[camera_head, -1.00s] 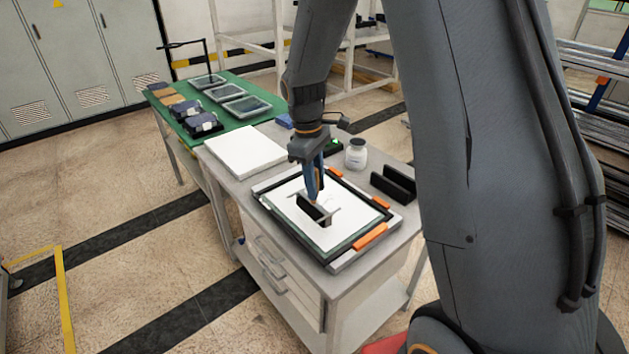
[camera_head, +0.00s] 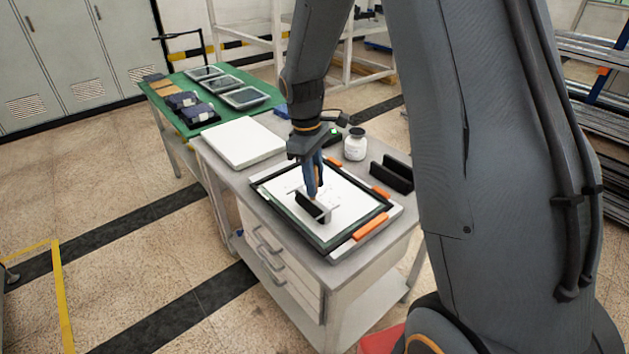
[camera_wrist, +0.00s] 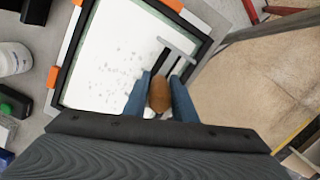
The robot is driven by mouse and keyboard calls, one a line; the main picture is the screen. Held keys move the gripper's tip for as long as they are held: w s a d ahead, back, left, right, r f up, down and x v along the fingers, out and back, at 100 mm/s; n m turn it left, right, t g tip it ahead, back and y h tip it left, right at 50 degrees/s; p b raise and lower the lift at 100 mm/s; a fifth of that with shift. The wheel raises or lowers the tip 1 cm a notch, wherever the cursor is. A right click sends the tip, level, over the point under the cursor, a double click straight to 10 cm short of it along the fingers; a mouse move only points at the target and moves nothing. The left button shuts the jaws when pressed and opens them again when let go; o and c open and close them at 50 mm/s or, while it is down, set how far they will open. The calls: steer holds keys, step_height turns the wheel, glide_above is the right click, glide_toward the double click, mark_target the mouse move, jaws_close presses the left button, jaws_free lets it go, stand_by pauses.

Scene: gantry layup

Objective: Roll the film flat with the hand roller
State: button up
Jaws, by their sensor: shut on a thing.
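My gripper (camera_head: 313,193) is shut on the brown handle of the hand roller (camera_wrist: 159,93). Its blue fingers lie on both sides of the handle. The roller has a grey metal frame and a black drum, which shows in the head view at the film (camera_head: 306,204). The white film (camera_wrist: 105,50) lies inside a dark rectangular frame (camera_wrist: 68,62). Small grey specks or bubbles are scattered on the film to the left of the roller in the wrist view. The roller is over the film's near part in the head view; exact contact cannot be told.
Orange clamps (camera_head: 367,227) sit on the frame's edge. A black holder (camera_head: 391,174) and a white jar (camera_head: 355,145) stand on the bench behind it. A white slab (camera_head: 243,142) lies to the left. A green table (camera_head: 250,115) with trays stands beyond.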

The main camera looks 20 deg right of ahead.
steer(key=shift+f, duration=0.35)
stand_by(0.4)
steer(key=shift+w+d, duration=2.65)
steer(key=shift+d, duration=3.7)
steer(key=shift+s+a+p, duration=0.65)
steer(key=shift+s+a, duration=0.25)
steer(key=shift+a, duration=1.2)
steer(key=shift+s+a+p, duration=0.6)
steer(key=shift+s+a, duration=0.25)
steer(key=shift+a, duration=1.3)
steer(key=shift+s+a+p, duration=0.65)
steer(key=shift+s+a, duration=0.25)
steer(key=shift+a, duration=1.2)
steer(key=shift+r+p, duration=1.75)
steer(key=shift+r, duration=0.8)
steer(key=shift+f, duration=0.1)
